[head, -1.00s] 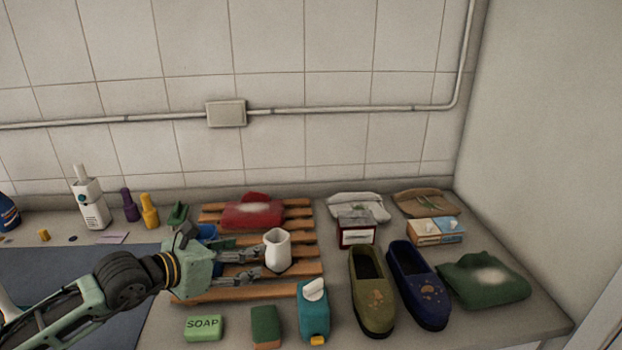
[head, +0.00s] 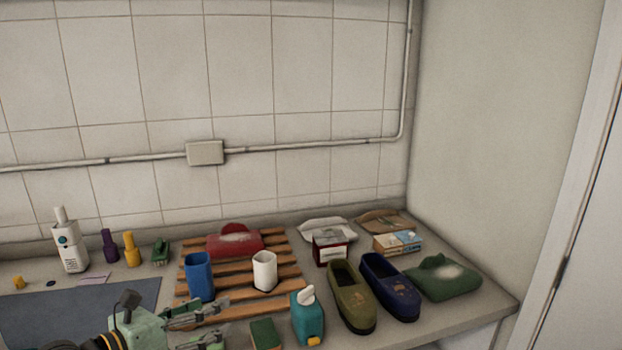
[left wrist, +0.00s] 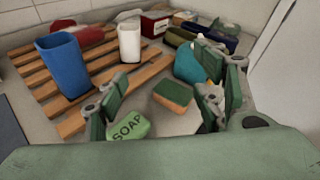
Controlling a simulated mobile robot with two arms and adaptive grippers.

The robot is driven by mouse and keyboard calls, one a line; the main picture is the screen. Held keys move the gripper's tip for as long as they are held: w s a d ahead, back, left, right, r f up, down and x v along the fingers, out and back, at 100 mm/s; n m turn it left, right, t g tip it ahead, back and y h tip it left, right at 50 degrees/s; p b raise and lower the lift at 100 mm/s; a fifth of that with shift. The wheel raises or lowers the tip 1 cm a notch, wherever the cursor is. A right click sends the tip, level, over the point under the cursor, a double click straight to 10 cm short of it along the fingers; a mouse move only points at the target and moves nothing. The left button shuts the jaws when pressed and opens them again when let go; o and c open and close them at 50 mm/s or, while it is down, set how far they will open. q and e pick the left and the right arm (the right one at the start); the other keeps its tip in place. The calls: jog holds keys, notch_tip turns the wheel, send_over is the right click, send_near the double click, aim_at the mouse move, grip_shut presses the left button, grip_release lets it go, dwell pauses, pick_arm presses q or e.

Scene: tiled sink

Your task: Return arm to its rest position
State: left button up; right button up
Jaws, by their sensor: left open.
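My left gripper (head: 212,327) is open and empty at the bottom of the head view, in front of the wooden slatted rack (head: 262,308). In the left wrist view its two fingers (left wrist: 165,108) stand apart, with the green soap bar (left wrist: 129,127) and a green-and-orange sponge (left wrist: 173,95) seen between and beyond them. A white cup (head: 265,270) and a blue cup (head: 199,277) stand upright on the rack, apart from the gripper. My right gripper is in neither view.
A teal bottle (head: 307,318) stands right of the sponge. Olive (head: 351,296) and navy (head: 390,287) shoes, a green cloth (head: 440,280) and small boxes fill the right side. A red cloth (head: 234,242) lies at the rack's back. The wall rises behind.

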pick_arm(q)
jog(key=s+d+r+n+t+h, duration=0.3)
jog(key=d+r+n+t, duration=0.2)
jog(key=r+n, duration=0.25)
jog(key=s+a+f+n+g+y, duration=0.1)
jog(key=s+a+f+n+y, duration=0.2)
jog(key=a+f+n+y, duration=0.75)
jog(key=s+a+f+n+g+y, duration=0.1)
jog(key=s+a+f+n+y, duration=0.4)
jog(key=n, duration=1)
jog(key=s+d+f+n+g, duration=0.45)
jog(key=s+f+g, duration=0.3)
jog(key=f, duration=0.35)
jog(key=s+d+f+n+g+h, duration=0.1)
jog(key=s+d+f+g+h, duration=0.4)
jog(key=s, duration=0.7)
notch_tip(320, 180, down, 25)
jog(key=d+y, duration=0.1)
jog(key=s+a+f+g, duration=0.1)
jog(key=s+a+f, duration=0.1)
jog(key=s+f, duration=1.6)
jog(key=shift+s+a+g, duration=0.2)
jog(key=shift+a+g, duration=0.15)
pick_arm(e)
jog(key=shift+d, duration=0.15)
